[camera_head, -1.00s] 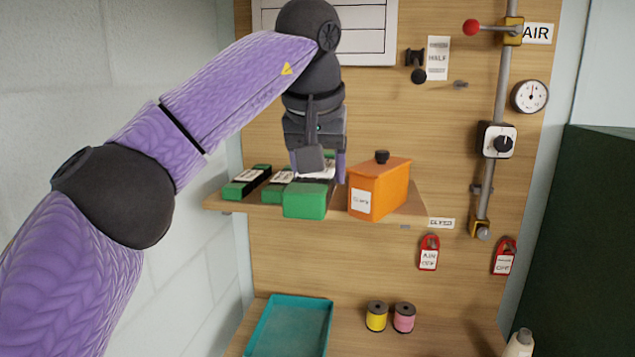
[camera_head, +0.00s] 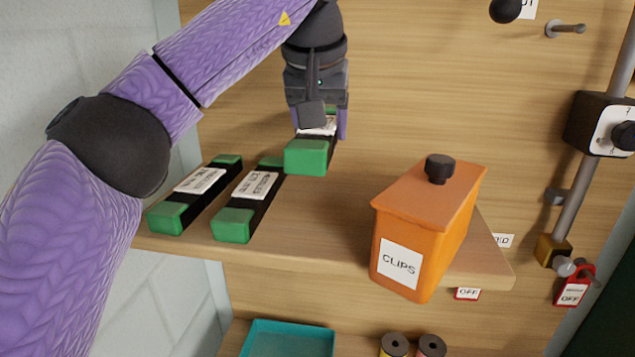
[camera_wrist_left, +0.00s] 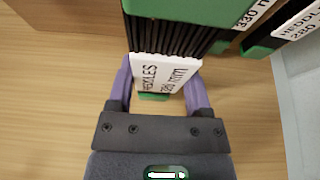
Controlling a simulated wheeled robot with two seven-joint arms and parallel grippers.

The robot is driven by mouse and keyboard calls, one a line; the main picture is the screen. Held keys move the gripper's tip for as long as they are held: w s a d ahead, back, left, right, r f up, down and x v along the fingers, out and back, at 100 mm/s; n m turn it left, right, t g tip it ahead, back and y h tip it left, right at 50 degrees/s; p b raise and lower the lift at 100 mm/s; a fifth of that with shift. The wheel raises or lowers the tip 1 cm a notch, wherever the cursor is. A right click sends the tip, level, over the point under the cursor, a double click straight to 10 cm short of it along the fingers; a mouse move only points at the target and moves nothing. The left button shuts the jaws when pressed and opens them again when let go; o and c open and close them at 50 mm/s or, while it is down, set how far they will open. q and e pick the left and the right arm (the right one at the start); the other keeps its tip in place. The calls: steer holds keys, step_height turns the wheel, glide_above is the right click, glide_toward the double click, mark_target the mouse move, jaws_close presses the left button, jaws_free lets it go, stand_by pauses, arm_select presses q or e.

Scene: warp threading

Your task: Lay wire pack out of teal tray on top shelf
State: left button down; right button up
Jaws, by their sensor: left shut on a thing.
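My left gripper (camera_head: 322,128) is shut on a wire pack (camera_head: 308,158), a black bundle with green ends and a white label. In the left wrist view, my left fingers (camera_wrist_left: 160,82) sit either side of its "HEDDLES" label (camera_wrist_left: 165,74). The held pack is over the top shelf (camera_head: 330,225), to the right of two similar packs; I cannot tell if it touches the board. Those packs lie side by side: one at the left (camera_head: 195,190), one nearer the middle (camera_head: 252,195). The teal tray (camera_head: 290,324) is below, its visible part empty. My right gripper is out of view.
An orange "CLIPS" box (camera_head: 425,240) with a black knob stands at the shelf's right. Bare shelf lies between it and the packs. Two spools (camera_head: 394,345) sit below. A pipe with a valve box (camera_head: 600,130) runs at the right.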

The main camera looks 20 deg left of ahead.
mark_target(310, 134)
arm_select(q)
steer(key=s+f, duration=0.2)
steer(key=f, duration=0.1)
steer(key=shift+f, duration=0.3)
steer(key=f, duration=0.4)
steer(key=shift+w+d+f, duration=0.1)
steer(key=shift+w+f, duration=0.15)
steer(key=shift+f, duration=0.2)
steer(key=shift+s+r, duration=0.1)
steer(key=shift+c, duration=1.7)
jaws_free()
steer(key=o, duration=0.3)
steer(key=shift+o, duration=0.2)
steer(key=v, duration=1.2)
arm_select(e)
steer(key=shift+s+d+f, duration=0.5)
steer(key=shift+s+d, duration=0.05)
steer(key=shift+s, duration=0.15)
